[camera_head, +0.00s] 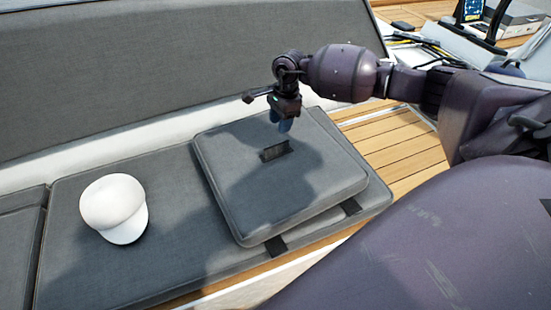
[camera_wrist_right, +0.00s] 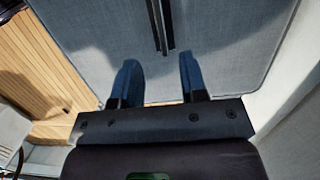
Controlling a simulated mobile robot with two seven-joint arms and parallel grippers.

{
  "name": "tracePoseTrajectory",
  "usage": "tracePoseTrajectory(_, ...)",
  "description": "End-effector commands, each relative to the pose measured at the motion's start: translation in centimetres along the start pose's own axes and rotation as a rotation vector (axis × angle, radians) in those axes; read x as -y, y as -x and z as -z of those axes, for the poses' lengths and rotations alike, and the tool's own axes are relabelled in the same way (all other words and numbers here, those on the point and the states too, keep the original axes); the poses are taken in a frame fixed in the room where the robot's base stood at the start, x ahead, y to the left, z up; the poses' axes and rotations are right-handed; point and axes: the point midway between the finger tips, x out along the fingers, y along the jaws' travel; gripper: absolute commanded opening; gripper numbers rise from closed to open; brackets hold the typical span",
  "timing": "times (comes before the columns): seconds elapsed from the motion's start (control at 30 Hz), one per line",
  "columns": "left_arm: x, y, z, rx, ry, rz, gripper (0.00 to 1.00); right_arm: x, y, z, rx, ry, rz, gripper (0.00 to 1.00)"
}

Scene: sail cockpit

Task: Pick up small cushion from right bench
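The small grey cushion (camera_head: 275,190) lies on the long grey bench pad, tilted slightly at an angle to it. It has a dark strap handle (camera_head: 275,151) on its top. My right gripper (camera_head: 282,122) is above the far part of the cushion, just behind the handle. In the right wrist view its two blue fingers (camera_wrist_right: 157,85) are apart with nothing between them. The cushion (camera_wrist_right: 215,60) fills the upper part of that view, with the handle (camera_wrist_right: 160,25) ahead of the fingertips. I cannot tell whether the fingertips touch the cushion. My left gripper is not in view.
A white cap (camera_head: 113,207) sits on the bench pad (camera_head: 70,265) left of the cushion. The grey backrest (camera_head: 150,70) rises behind. Wooden slats (camera_head: 400,140) lie to the right. Several items, including a grey box (camera_head: 522,15), are at the back right.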

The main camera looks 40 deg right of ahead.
Motion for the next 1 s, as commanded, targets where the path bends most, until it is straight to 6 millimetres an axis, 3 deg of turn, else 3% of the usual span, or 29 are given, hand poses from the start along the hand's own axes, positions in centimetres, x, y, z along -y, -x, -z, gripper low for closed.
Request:
tracePoseTrajectory(0.3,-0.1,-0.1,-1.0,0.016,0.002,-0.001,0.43,-0.1,-4.5,-0.1,0.004,-0.002,-0.004,0.39)
tracePoseTrajectory(0.57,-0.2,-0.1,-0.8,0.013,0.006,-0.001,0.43,-0.1,-6.1,0.0,0.005,-0.003,-0.003,0.39)
tracePoseTrajectory(0.83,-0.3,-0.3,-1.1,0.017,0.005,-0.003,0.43,-0.1,-9.7,0.2,0.006,-0.004,-0.004,0.39)
tracePoseTrajectory(1.0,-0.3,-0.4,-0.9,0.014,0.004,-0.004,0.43,0.0,-10.4,0.3,0.005,-0.003,-0.001,0.39)
